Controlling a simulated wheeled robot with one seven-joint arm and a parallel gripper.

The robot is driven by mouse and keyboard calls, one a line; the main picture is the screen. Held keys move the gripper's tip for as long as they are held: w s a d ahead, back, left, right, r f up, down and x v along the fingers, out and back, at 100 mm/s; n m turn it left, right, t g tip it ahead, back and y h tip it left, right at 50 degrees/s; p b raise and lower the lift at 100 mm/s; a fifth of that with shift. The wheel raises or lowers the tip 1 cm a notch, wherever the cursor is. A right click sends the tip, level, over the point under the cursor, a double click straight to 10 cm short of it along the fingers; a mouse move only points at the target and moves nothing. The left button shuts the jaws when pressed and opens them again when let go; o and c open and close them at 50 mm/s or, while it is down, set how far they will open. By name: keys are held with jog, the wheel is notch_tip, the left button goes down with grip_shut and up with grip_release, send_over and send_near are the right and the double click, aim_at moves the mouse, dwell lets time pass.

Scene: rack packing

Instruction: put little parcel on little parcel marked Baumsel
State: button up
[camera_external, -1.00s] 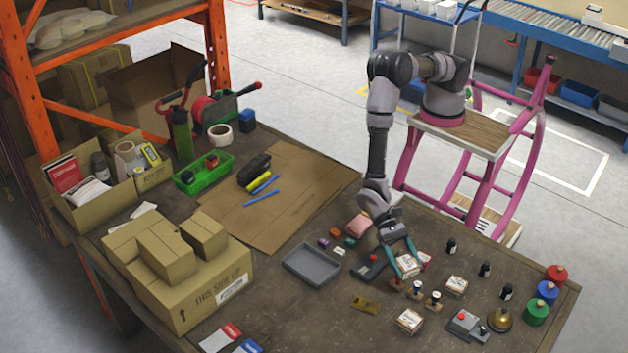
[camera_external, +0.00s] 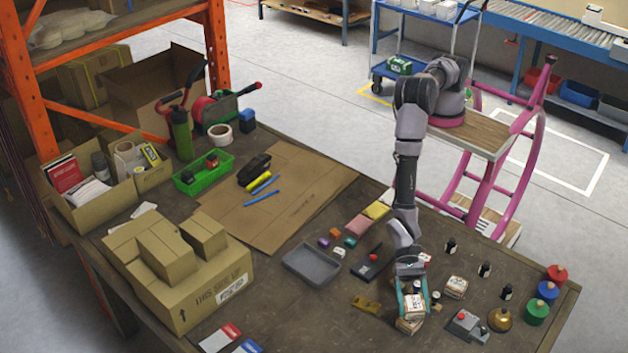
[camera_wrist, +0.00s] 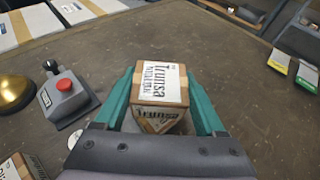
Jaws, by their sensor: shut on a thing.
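My gripper (camera_external: 414,309) is shut on a little brown parcel (camera_external: 413,302) with a white label. In the wrist view the parcel (camera_wrist: 158,84) reads "Trunsa" between the teal fingers. Another little parcel (camera_external: 408,326) shows directly below the held one, mostly covered; I cannot tell whether they touch. Its marking is hidden. A third little parcel (camera_external: 456,286) stands to the right, and a parcel corner (camera_wrist: 17,167) shows at the lower left of the wrist view. No label reading Baumsel is legible.
Several stamps stand close to the right of my gripper, partly hidden. A red-button box (camera_external: 464,323) and a brass bell (camera_external: 501,319) are farther right. A grey tray (camera_external: 311,264) and a yellowish plate (camera_external: 367,304) lie to the left. The table front is fairly clear.

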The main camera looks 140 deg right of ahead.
aim_at(411, 313)
jog(key=shift+f, duration=1.75)
jog(key=shift+f, duration=0.1)
